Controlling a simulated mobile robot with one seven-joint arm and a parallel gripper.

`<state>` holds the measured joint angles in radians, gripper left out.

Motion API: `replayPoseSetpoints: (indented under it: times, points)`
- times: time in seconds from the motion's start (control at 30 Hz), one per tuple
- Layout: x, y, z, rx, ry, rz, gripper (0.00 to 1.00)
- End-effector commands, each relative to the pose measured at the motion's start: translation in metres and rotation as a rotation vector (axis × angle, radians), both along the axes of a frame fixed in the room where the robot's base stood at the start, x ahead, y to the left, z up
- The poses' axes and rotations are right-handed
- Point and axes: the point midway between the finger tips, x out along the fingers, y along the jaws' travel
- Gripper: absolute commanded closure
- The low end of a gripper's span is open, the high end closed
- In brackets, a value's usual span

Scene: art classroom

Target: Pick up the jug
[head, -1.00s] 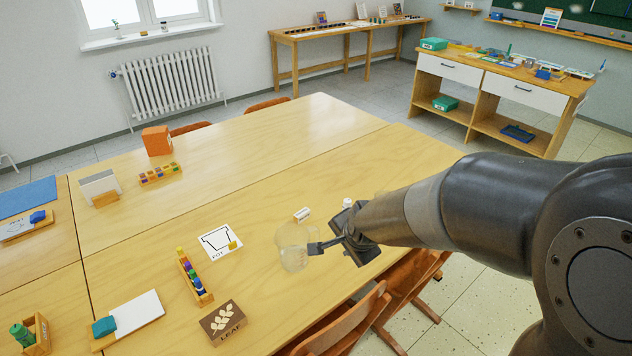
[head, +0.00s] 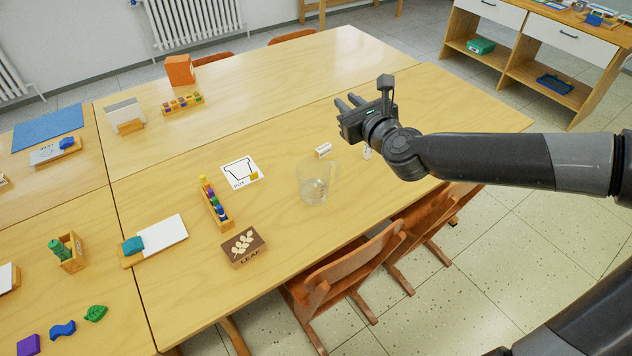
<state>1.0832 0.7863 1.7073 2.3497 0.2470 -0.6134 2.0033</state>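The jug (head: 313,186) is clear and see-through and stands upright on the wooden table (head: 290,262), near its front edge. My gripper (head: 347,103) is above the table, up and to the right of the jug and apart from it. Its two dark fingers point to the left and are spread, with nothing seen between them. No part of the jug is hidden by my arm.
A small white block (head: 323,150) lies behind the jug, with a small white bottle (head: 367,152) under my arm. The pot card (head: 242,171), a peg rack (head: 215,205) and the leaf box (head: 243,247) are to the left. Chairs (head: 345,270) stand at the front edge.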

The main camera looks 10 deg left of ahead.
Motion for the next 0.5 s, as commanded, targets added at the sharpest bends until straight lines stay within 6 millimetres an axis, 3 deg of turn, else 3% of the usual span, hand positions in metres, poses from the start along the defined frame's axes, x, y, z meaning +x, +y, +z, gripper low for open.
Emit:
replayPoseSetpoints:
  times: [0.27, 0.5]
  points:
    - [0.006, -0.031, 0.045, 0.245, 0.004, -0.094, 0.80]
    - [0.006, -0.030, -0.002, 0.250, 0.008, -0.093, 0.80]
